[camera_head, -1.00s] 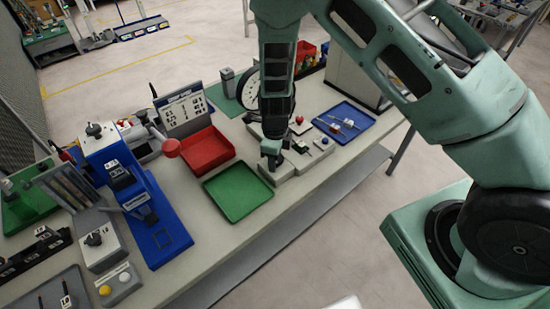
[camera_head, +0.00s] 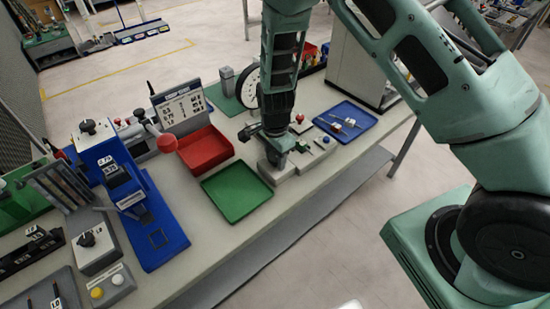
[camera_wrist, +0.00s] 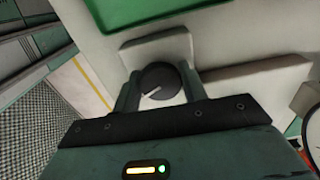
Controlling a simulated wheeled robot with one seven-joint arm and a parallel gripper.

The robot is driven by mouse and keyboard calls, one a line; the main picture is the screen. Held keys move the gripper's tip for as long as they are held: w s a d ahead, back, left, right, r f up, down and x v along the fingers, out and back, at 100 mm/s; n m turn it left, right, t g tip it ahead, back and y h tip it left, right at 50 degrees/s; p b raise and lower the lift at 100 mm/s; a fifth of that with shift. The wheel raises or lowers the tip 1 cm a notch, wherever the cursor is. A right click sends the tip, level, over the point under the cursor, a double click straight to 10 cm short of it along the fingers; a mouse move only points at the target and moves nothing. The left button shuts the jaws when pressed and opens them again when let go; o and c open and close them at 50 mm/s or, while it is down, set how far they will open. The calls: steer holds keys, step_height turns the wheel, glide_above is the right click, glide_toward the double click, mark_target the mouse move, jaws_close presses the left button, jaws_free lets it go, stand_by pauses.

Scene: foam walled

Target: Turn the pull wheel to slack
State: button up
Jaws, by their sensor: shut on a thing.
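A round dark knob with a white pointer line (camera_wrist: 160,82), which I take for the pull wheel, sits on a pale block (camera_wrist: 148,50) in the wrist view. My gripper (camera_wrist: 160,92) is shut on this knob, one finger on each side of its rim. The pointer slants toward the lower left in that view. In the head view my gripper (camera_head: 277,158) points down over the pale fixture near the table's front edge and hides the knob. No wording for slack is readable there.
A green tray (camera_head: 237,192) lies left of the fixture, with a red bin (camera_head: 204,149) behind it. A blue tray with tools (camera_head: 345,122) lies to the right. A round white dial (camera_head: 251,88) stands behind my gripper. A blue machine (camera_head: 160,225) stands further left.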

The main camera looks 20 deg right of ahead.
steer(key=n+b, duration=0.1)
steer(key=n, duration=0.3)
steer(key=shift+n, duration=0.3)
steer(key=n+b, duration=0.1)
steer(key=n, duration=0.2)
steer(key=shift+d+n, duration=0.1)
steer(key=shift+n, duration=0.2)
steer(key=n+b, duration=0.1)
steer(key=n, duration=0.2)
steer(key=shift+n, duration=0.3)
steer(key=n+b, duration=0.1)
steer(key=n, duration=0.3)
steer(key=shift+d+n, duration=0.1)
steer(key=shift+n, duration=0.2)
steer(key=n, duration=0.3)
steer(key=shift+n+b, duration=0.3)
steer(key=shift+b, duration=0.1)
steer(key=n, duration=0.3)
steer(key=shift+n, duration=0.3)
steer(key=n, duration=0.3)
steer(key=shift+d+r+n+p, duration=0.1)
steer(key=shift+n+p, duration=0.2)
steer(key=shift+w+n+p, duration=0.1)
steer(key=shift+n+p, duration=0.3)
steer(key=shift+n, duration=1.5)
